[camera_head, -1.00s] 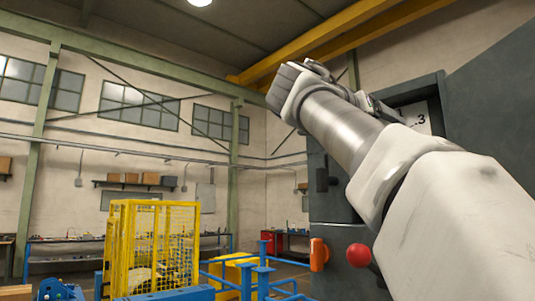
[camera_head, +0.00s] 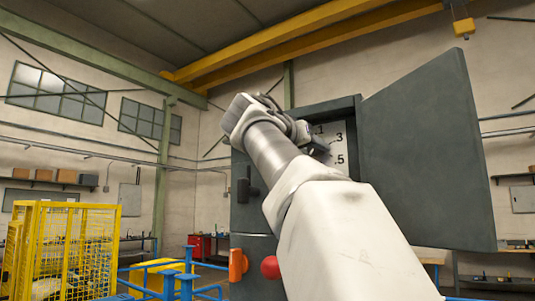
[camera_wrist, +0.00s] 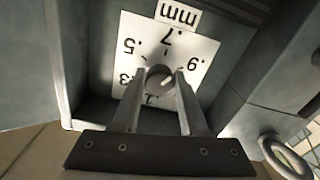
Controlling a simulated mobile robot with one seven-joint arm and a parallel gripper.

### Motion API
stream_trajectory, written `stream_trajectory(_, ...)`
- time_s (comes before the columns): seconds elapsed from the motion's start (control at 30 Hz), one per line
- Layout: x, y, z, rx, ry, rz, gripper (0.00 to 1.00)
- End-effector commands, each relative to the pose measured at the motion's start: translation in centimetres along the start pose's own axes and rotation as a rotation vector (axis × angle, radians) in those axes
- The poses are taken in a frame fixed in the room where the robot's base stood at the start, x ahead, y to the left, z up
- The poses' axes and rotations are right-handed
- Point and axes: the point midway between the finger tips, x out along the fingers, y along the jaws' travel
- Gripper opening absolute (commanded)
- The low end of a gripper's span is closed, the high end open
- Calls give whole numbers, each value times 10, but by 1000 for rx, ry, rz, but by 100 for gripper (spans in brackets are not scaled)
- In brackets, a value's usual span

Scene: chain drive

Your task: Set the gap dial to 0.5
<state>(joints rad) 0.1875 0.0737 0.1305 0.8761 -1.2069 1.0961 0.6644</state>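The gap dial's white plate (camera_wrist: 208,48) shows in the wrist view inside a grey recess, its figures upside down and "mm" at the top. The round grey knob (camera_wrist: 159,77) sits at its middle, with a pale mark that seems to lie on the .9 side; its exact reading is unclear. My gripper (camera_wrist: 160,72) is open, with one fingertip on each side of the knob; I cannot tell whether they touch it. In the head view part of the plate (camera_head: 340,150) shows inside the cabinet (camera_head: 250,220); my arm hides the knob.
The cabinet's grey door (camera_head: 425,150) stands open to the right of the dial. A red button (camera_head: 270,267) and an orange switch (camera_head: 237,264) are on the cabinet front below. A yellow cage (camera_head: 65,250) and blue rails (camera_head: 180,280) stand at the left.

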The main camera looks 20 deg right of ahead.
Motion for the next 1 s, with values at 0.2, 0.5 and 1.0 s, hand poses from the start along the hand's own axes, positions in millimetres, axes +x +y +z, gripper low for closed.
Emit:
stream_trajectory(0.2,0,0,0,0,0,0,0)
stream_trajectory(0.5,0,0,-1,-30,0,0,0)
stream_trajectory(1.0,0,2,-2,-385,-1,0,0)
